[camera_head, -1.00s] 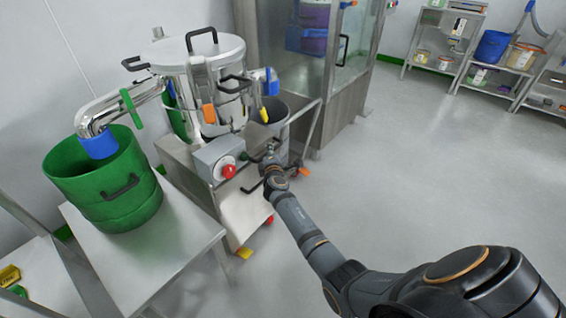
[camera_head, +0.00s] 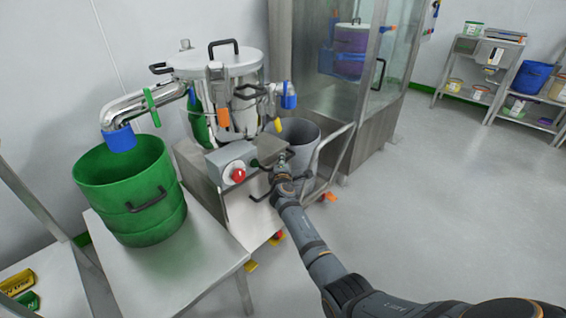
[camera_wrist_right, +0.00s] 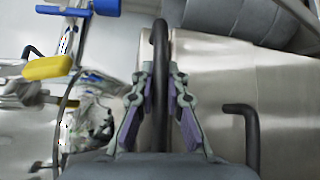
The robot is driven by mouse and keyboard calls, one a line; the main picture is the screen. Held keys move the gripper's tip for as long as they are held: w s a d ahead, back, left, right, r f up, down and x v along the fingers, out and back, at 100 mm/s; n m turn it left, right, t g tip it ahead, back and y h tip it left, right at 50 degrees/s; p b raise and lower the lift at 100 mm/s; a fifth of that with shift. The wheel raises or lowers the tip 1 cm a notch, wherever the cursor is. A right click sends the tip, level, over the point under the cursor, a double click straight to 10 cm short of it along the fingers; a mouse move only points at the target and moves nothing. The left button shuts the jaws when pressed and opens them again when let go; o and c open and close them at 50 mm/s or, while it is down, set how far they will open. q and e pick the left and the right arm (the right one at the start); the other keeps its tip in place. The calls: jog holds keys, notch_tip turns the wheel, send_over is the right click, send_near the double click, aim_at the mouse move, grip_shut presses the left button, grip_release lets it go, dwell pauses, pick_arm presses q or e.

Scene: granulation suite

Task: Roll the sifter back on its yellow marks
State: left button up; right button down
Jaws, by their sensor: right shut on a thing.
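The sifter is a steel drum (camera_head: 228,68) with a lid and pipes, on a wheeled steel cart (camera_head: 240,222) with a grey control box and red knob (camera_head: 238,175). My right gripper (camera_head: 279,163) is at the cart's upper right side. In the right wrist view my right gripper (camera_wrist_right: 160,88) is shut on a black bar handle (camera_wrist_right: 160,38), which runs between its fingers. A yellow floor mark (camera_head: 250,266) shows at the cart's front corner by the table. Other marks are hidden or unclear. My left gripper is out of view.
A green bin (camera_head: 130,200) stands on a steel table (camera_head: 215,262) close at the cart's left, under the pipe outlet. A grey bin (camera_head: 300,140) and a glass-doored cabinet (camera_head: 345,120) are behind and right. Open floor (camera_head: 440,220) lies to the right.

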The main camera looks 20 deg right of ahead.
jog(key=c, duration=1.3)
grip_release()
jog(key=shift+a+r, duration=0.1)
jog(key=shift+r, duration=0.05)
jog(key=shift+c, duration=0.2)
jog(key=v, duration=1.2)
jog(key=shift+f, duration=0.25)
